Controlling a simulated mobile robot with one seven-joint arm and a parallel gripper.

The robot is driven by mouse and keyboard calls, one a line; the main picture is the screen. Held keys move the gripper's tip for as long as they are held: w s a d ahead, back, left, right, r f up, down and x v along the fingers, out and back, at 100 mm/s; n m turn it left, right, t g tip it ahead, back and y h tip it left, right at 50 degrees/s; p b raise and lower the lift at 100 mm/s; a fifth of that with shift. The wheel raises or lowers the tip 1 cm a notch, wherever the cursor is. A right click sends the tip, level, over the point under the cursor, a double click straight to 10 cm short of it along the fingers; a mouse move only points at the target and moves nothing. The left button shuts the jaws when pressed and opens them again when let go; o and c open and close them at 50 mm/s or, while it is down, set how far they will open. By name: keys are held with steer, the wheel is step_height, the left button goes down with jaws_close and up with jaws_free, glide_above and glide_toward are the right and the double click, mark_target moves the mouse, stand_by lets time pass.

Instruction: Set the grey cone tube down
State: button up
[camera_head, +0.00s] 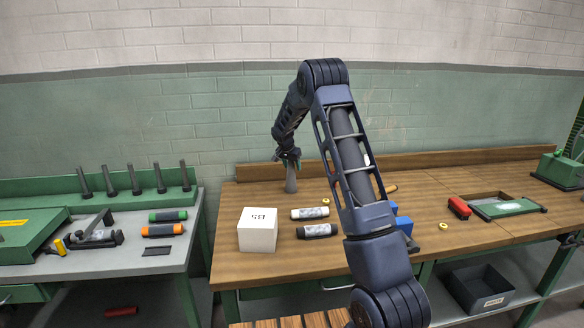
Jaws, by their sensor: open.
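The grey cone tube (291,182) stands upright on the wooden bench (420,190), towards the back. It widens towards its base. My gripper (288,163) is open around or just above the top of the tube, pointing down. The fingertips are small and dark here, so I cannot tell whether they touch the tube.
My arm hides part of a blue object (403,223). A green bench (130,262) at left holds several dark cones. Bench space right of my arm is partly clear.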

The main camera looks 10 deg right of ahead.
steer(key=v, duration=1.1)
steer(key=s+d+r+n+y, duration=0.1)
steer(key=s+d+r, duration=0.1)
steer(key=s+r, duration=0.4)
steer(key=s+d+r+n, duration=0.1)
steer(key=s+d+r, duration=0.25)
steer(key=s, duration=0.35)
steer(key=s+d+r+n, duration=0.1)
steer(key=s+r, duration=0.2)
steer(key=s, duration=0.4)
steer(key=s+d+r, duration=0.1)
steer(key=s+r, duration=0.1)
steer(key=s, duration=0.5)
steer(key=s+d+f+n+y, duration=0.1)
steer(key=s+f+n, duration=0.1)
steer(key=s, duration=1.2)
steer(key=s+f+n+y, duration=0.1)
steer(key=s+f+n, duration=0.1)
steer(key=s, duration=1.3)
steer(key=shift+d+f+n+t, duration=0.2)
steer(key=shift+d+n+t, duration=0.1)
steer(key=shift+d+t, duration=0.1)
